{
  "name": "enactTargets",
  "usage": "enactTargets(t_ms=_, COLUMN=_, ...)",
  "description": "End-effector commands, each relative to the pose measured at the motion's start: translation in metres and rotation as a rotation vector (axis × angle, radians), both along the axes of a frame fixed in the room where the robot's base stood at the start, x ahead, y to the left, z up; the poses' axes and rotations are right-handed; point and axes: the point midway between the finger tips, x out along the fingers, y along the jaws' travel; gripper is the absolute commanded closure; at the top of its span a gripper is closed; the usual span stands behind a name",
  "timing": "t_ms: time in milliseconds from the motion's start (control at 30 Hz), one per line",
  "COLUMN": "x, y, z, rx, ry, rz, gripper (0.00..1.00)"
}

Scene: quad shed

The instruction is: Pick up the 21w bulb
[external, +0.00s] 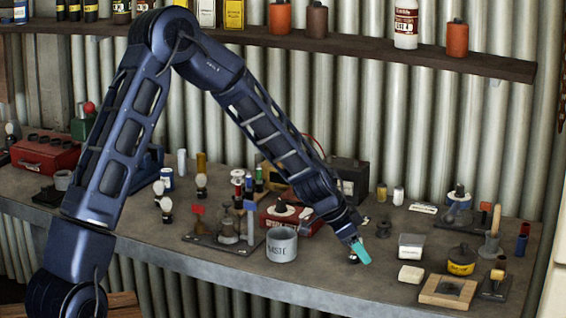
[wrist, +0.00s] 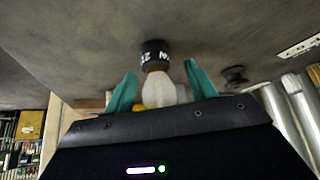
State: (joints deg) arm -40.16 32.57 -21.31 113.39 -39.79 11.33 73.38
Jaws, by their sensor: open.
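The 21w bulb (wrist: 158,88) has a white glass and a black base with white lettering, part of which reads as 21. In the wrist view it stands with its base on the bench, picture upside down. My gripper (wrist: 160,70) is open, with one teal finger on each side of the bulb and visible gaps between. In the external view my gripper (external: 361,251) is low over the bench, right of the WASTE cup. The bulb is mostly hidden there; a small dark part of it (external: 353,260) shows by the fingers.
The grey WASTE cup (external: 282,246) stands to the left. A white tub (external: 411,247), a pale block (external: 411,274) and a wooden frame (external: 447,291) are to the right. Other bulbs (external: 165,209) stand farther left. Bench (external: 330,287) in front is clear.

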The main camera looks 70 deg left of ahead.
Motion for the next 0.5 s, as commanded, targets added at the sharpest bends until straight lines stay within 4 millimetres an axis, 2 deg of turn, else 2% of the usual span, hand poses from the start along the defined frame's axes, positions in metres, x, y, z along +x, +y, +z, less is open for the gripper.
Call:
enactTargets(t_ms=133, x=-0.0002, y=0.0001, z=0.0005, rx=0.000, ry=0.000, rz=0.000, gripper=0.46)
enactTargets(t_ms=367, x=-0.0002, y=0.0001, z=0.0006, rx=0.001, ry=0.000, rz=0.001, gripper=0.91)
enactTargets(t_ms=500, x=-0.0002, y=0.0001, z=0.0007, rx=0.001, ry=0.000, rz=0.000, gripper=0.93)
